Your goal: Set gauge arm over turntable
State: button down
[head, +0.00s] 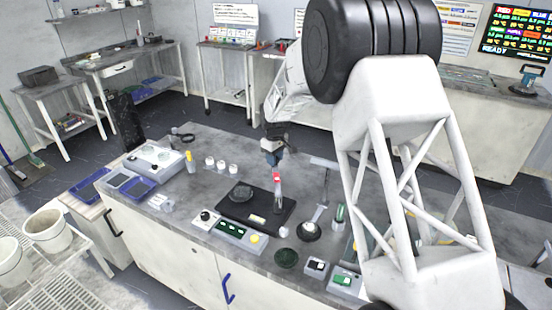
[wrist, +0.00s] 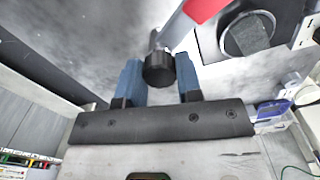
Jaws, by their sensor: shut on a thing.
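My gripper (head: 274,159) is above the right part of the black base plate (head: 264,222) in the head view. In the wrist view its blue fingers (wrist: 160,78) are shut on a black knob (wrist: 159,70). A grey arm with a red part (wrist: 204,9), apparently the gauge arm, runs up and right from near the knob and leaves the frame. The red part (head: 277,176) also shows in the head view, just below the gripper. The dark round turntable (head: 240,193) sits on the plate's left part; it also shows in the wrist view (wrist: 248,34), right of the arm. The arm's far end is hidden.
A control box with green displays (head: 228,229) stands in front of the plate. A round dial-like item (head: 309,231) lies to its right. White cups (head: 221,165) and blue trays (head: 137,187) are on the left. My arm hides part of the bench's right side.

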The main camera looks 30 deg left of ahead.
jog(key=shift+s+a+n, duration=0.35)
jog(key=shift+a+n, duration=0.15)
jog(key=shift+a, duration=0.05)
jog(key=s+a+n, duration=0.2)
jog(key=s+n, duration=0.1)
jog(key=s+a+n, duration=0.1)
jog(key=s+n, duration=0.2)
jog(key=s+a+n, duration=0.2)
jog(key=s, duration=0.1)
jog(key=shift+s+a+r+n, duration=0.1)
jog(key=shift+s+a+n, duration=0.15)
jog(key=shift+a+n, duration=0.15)
jog(key=shift+s+n, duration=1)
jog(key=shift+s, duration=0.2)
jog(key=c, duration=0.8)
grip_release()
jog(key=shift+r, duration=3.8)
jog(key=shift+d+r, duration=0.1)
